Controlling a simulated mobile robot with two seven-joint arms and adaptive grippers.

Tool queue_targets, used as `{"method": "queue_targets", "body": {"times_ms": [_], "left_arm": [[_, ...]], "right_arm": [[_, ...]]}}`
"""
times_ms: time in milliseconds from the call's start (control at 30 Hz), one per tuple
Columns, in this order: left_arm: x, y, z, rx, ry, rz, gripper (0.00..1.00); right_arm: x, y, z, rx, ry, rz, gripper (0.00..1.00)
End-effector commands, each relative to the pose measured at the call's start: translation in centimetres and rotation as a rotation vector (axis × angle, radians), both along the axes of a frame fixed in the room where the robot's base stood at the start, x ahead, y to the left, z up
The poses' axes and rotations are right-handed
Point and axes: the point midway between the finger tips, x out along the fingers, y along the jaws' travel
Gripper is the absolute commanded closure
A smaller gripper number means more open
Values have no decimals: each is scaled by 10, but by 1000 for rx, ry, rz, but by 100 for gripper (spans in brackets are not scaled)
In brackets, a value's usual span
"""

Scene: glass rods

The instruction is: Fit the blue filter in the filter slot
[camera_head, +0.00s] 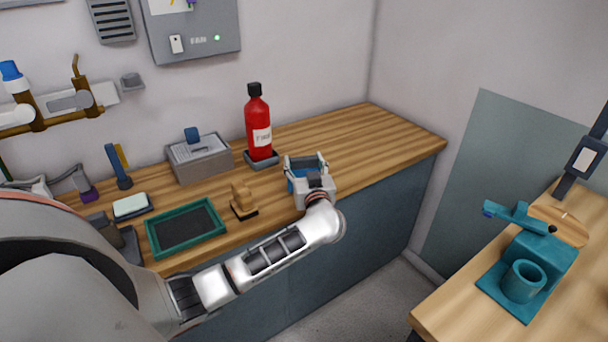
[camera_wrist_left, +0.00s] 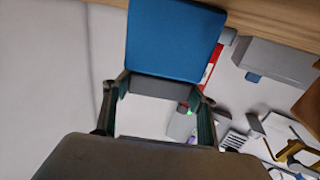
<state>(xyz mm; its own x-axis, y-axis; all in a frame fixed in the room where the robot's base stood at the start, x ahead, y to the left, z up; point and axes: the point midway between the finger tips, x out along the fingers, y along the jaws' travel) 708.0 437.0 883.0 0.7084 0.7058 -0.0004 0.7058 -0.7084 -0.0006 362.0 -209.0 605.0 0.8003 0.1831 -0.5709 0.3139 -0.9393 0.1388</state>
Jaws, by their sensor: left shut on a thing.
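The blue filter (camera_wrist_left: 175,38) is a flat blue panel with a grey strip along one edge. My left gripper (camera_head: 306,165) is shut on it, with a finger at each end of the strip in the left wrist view (camera_wrist_left: 158,103). In the head view only a little blue of the filter (camera_head: 297,182) shows between the fingers. It is held over the right part of the wooden counter, to the right of the red extinguisher. I cannot make out the filter slot for certain in either view. My right gripper is not in view.
The red extinguisher (camera_head: 258,125) and a grey box (camera_head: 201,160) with a blue tab stand at the counter's back. A green-rimmed tray (camera_head: 186,254) and a small brown object (camera_head: 243,200) lie left of the gripper. The counter's right end (camera_head: 385,140) is clear. A grey fan panel (camera_head: 205,28) hangs on the wall.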

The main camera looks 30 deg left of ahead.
Motion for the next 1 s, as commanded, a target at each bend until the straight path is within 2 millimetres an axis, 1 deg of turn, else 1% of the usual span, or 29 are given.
{"method": "queue_targets", "body": {"times_ms": [167, 267, 500, 600, 700, 833, 1000], "left_arm": [[0, 0, 3, -1, -1, 0, 64], [0, 0, 14, -1, -4, -1, 64], [0, -1, 61, -2, -8, -2, 64], [0, -1, 78, -2, -6, -1, 64], [0, -1, 91, -2, -5, -1, 64], [0, 0, 99, -1, -2, 0, 64], [-2, -1, 100, 1, -1, -6, 64]], "right_arm": [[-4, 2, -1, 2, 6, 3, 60], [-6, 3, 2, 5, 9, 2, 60], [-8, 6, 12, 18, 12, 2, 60], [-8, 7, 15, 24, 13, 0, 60], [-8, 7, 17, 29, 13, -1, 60], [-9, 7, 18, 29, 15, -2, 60], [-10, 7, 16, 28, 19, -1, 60]]}}
